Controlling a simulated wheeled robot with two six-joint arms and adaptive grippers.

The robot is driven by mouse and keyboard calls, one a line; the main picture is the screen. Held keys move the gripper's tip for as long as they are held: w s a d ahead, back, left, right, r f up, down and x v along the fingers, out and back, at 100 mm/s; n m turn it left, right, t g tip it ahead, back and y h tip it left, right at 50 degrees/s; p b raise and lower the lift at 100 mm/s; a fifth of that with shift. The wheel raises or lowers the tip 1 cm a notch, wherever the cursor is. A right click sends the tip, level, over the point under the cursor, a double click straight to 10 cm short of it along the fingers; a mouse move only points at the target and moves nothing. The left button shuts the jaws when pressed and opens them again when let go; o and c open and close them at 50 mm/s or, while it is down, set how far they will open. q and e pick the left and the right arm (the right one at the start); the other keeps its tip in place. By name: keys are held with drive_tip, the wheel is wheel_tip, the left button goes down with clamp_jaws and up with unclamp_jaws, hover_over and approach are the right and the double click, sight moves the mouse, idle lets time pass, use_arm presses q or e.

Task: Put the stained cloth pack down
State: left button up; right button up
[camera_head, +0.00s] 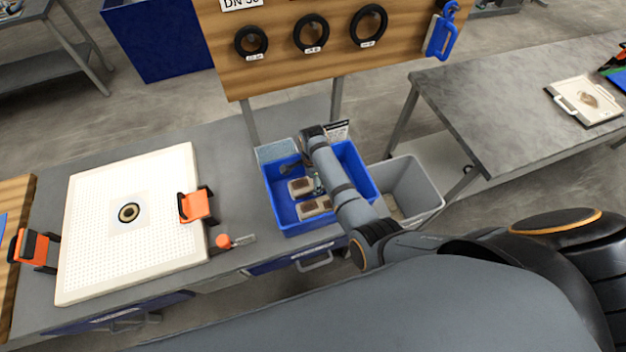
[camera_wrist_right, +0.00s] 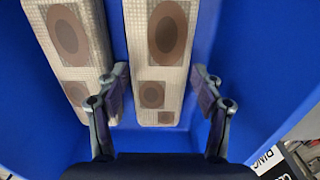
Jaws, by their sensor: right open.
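Two pale cloth packs with brown round stains lie side by side in the blue bin (camera_head: 279,207). In the head view one pack (camera_head: 300,188) is farther back and the other (camera_head: 313,208) is nearer, partly hidden by my right arm. In the right wrist view one pack (camera_wrist_right: 154,77) lies between the spread fingers of my right gripper (camera_wrist_right: 160,88), with gaps on both sides. The other pack (camera_wrist_right: 78,62) is beside the left finger. My right gripper (camera_head: 317,184) is inside the bin, open and partly hidden by its own arm. My left gripper is out of view.
A grey bin (camera_head: 425,190) stands right of the blue bin. At left, a white perforated plate (camera_head: 85,225) has orange-handled clamps beside it. A ring board (camera_head: 290,60) stands behind. The right table (camera_head: 490,110) is mostly bare, with a stained white plate (camera_head: 585,101).

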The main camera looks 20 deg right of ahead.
wheel_tip(320, 180, up, 7)
drive_tip(key=p, duration=0.5)
drive_tip(key=shift+f+p, duration=0.15)
drive_tip(key=shift+p, duration=0.25)
wheel_tip(320, 180, up, 4)
drive_tip(key=shift+r, duration=0.25)
